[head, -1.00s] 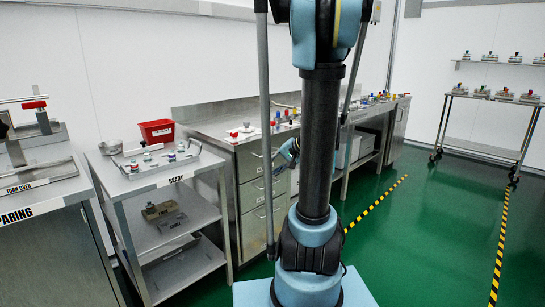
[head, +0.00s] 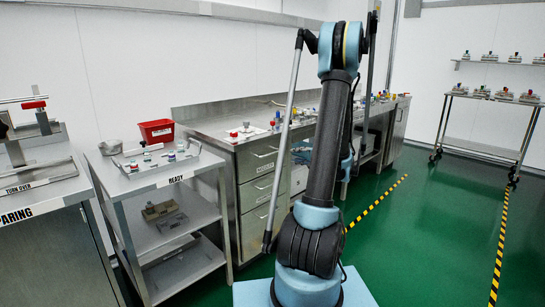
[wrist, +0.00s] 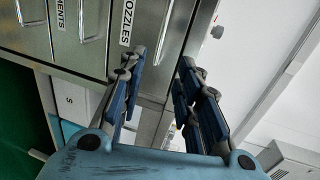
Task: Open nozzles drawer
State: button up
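The drawer labelled NOZZLES (wrist: 127,22) is a steel front in the wrist view, which is turned sideways. A curved metal bar handle (wrist: 162,22) shows beside its label, at the top of that view. In the head view the steel drawer cabinet (head: 262,162) stands left of my arm, its drawers looking shut. My gripper (wrist: 162,62) is open and empty. Its two blue fingers point toward the drawer front and handle, with the handle ahead of the gap between them. I cannot tell the remaining distance. In the head view my arm hides the gripper.
Another labelled drawer with a handle (wrist: 92,20) is beside it. A steel trolley marked READY (head: 172,187) stands left of the cabinet. Green floor (head: 430,240) is open to the right, with a rack (head: 485,145) at the far wall.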

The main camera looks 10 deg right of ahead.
aim_at(273, 153)
jog(key=x, duration=1.7)
jog(key=shift+w+d+f, duration=0.1)
jog(key=shift+w, duration=0.15)
jog(key=shift+c, duration=0.5)
grip_shut()
